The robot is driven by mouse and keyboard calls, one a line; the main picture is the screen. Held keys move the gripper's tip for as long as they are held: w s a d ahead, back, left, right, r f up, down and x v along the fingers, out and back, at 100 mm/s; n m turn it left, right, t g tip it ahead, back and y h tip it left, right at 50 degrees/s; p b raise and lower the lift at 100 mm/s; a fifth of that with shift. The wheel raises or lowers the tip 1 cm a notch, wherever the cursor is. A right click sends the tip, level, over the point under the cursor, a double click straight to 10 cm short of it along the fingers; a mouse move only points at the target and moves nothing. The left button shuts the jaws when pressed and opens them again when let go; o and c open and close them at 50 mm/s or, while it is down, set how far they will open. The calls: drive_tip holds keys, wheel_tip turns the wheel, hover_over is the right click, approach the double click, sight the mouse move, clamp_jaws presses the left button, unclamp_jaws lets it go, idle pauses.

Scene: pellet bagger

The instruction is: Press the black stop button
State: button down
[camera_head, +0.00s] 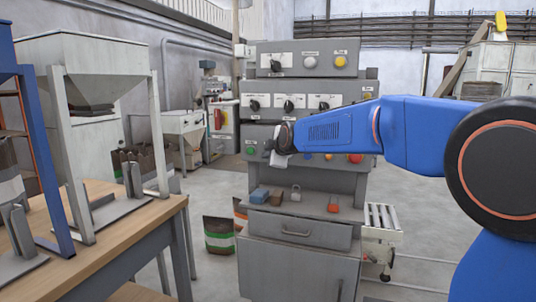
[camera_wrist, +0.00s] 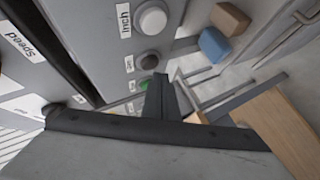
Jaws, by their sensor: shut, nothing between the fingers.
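The black button (camera_wrist: 149,60) is on the grey machine panel in the wrist view, between a white button (camera_wrist: 152,18) labelled "Inch" and a green button (camera_wrist: 145,84). My gripper (camera_wrist: 160,82) is shut and empty, with its fingertips in front of the panel, beside the green button and close to the black one. In the head view my gripper (camera_head: 272,152) is at the lower panel of the machine, just right of the green button (camera_head: 250,151). The black button is hidden there behind my gripper. Contact with the panel cannot be told.
The machine (camera_head: 300,240) has upper panels with knobs and a shelf holding a blue block (camera_head: 259,195), a brown block and a red-orange item (camera_head: 332,204). A red button (camera_head: 355,158) is right on the lower panel. A wooden table (camera_head: 110,235) stands at left.

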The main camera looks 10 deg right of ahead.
drive_tip(key=shift+w, duration=0.1)
idle(0.3)
drive_tip(key=shift+w+d, duration=0.15)
drive_tip(key=shift+w, duration=0.15)
drive_tip(key=shift+w+d, duration=0.15)
drive_tip(key=shift+w, duration=0.15)
idle(0.7)
drive_tip(key=shift+s, duration=0.1)
drive_tip(key=shift+s+a, duration=0.3)
drive_tip(key=shift+s, duration=0.3)
drive_tip(key=shift+s, duration=0.1)
drive_tip(key=shift+s+a, duration=0.4)
drive_tip(key=shift+s, duration=0.5)
drive_tip(key=shift+s+a, duration=0.45)
drive_tip(key=shift+s, duration=0.4)
drive_tip(key=shift+s+a, duration=0.4)
drive_tip(key=shift+s, duration=0.5)
